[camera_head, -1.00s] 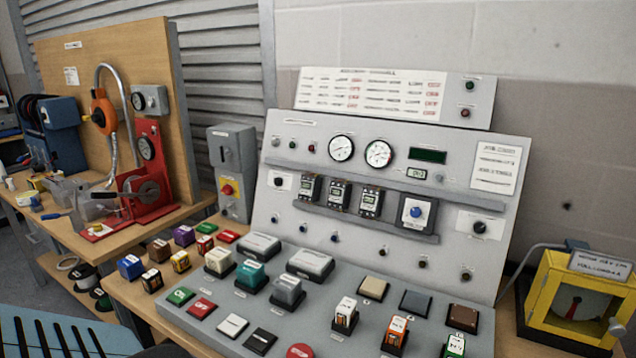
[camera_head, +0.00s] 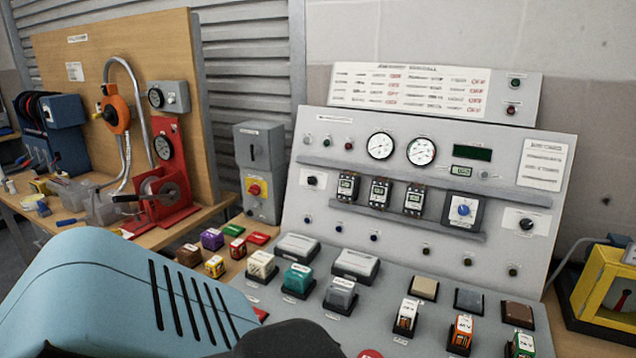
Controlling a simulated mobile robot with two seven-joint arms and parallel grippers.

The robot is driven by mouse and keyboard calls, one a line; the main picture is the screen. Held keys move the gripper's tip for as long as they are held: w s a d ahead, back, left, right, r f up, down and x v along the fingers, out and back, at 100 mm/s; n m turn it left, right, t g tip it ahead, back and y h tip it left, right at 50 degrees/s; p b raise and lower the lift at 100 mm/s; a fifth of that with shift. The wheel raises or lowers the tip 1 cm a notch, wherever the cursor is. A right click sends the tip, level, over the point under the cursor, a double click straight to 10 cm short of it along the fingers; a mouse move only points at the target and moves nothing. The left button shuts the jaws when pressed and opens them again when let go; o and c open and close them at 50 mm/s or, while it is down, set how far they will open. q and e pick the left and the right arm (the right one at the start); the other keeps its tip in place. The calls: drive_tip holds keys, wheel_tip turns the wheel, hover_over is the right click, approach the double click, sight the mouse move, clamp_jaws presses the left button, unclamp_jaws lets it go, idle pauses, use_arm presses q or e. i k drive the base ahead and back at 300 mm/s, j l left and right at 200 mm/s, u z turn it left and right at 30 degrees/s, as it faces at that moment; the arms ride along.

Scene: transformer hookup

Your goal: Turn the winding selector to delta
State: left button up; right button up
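The grey control panel (camera_head: 400,165) stands upright behind a sloped desk part. It carries several rotary knobs: a blue knob (camera_head: 463,210) on a dark-framed plate, a black knob (camera_head: 312,181) on a white plate at the left, and a black knob (camera_head: 526,224) on a white plate at the right. The labels are too small to read, so I cannot tell which is the winding selector or where it points. A light-blue part of my own arm fills the lower left. Neither gripper shows in the view.
Several blocks and caps, including a teal one (camera_head: 297,279), stand on the desk below the knobs. A grey switch box (camera_head: 260,170) stands left of the panel. A yellow-framed case (camera_head: 606,285) stands at the right. A red hand-cranked device (camera_head: 165,190) is on the left bench.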

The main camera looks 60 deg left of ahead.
sight(311, 180)
drive_tip(key=k+j+z, duration=0.45)
drive_tip(key=k+j, duration=0.55)
drive_tip(key=k+j+z, duration=0.1)
drive_tip(key=k+j, duration=0.3)
drive_tip(key=k, duration=0.15)
drive_tip(key=k+j+z, duration=0.1)
drive_tip(key=k+j, duration=0.25)
drive_tip(key=k, duration=0.15)
